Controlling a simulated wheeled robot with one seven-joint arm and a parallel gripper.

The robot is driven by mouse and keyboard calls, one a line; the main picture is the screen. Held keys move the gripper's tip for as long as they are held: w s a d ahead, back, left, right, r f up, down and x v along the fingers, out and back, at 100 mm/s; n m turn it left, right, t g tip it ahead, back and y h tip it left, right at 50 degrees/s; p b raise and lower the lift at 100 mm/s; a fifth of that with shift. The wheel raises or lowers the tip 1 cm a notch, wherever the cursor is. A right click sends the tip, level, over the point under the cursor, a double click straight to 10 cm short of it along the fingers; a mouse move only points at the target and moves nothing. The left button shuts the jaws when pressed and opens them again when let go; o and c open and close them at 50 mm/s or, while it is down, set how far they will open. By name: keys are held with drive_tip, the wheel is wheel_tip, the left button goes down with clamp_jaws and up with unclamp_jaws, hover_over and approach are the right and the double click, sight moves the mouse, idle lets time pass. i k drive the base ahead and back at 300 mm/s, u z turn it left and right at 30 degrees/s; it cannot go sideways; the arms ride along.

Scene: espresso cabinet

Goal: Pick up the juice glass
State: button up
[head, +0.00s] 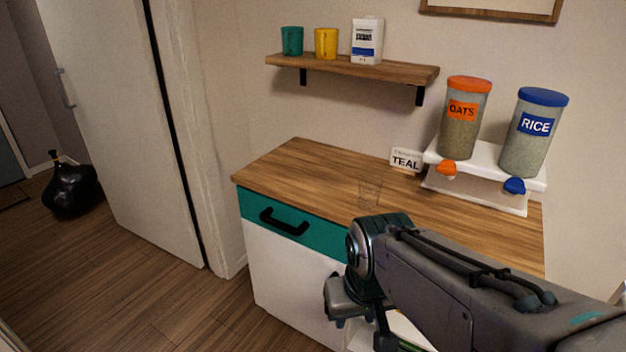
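The juice glass (370,192) is clear and faint, and stands upright on the wooden counter top (300,170), near its front edge. My arm comes in from the lower right, in front of the cabinet. My gripper (345,315) is at the arm's far end, below the counter's level in the picture and apart from the glass. Its fingers are mostly hidden by the arm, so their opening does not show clearly.
A white stand (478,160) holds an oats dispenser (462,120) and a rice dispenser (532,135) behind right of the glass. A TEAL sign (406,160) stands beside it. A wall shelf (350,67) holds two mugs and a carton. The counter's left side is clear.

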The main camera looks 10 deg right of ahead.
sight(369, 194)
drive_tip(key=u, duration=0.2)
drive_tip(key=i, duration=0.95)
drive_tip(key=z, duration=0.5)
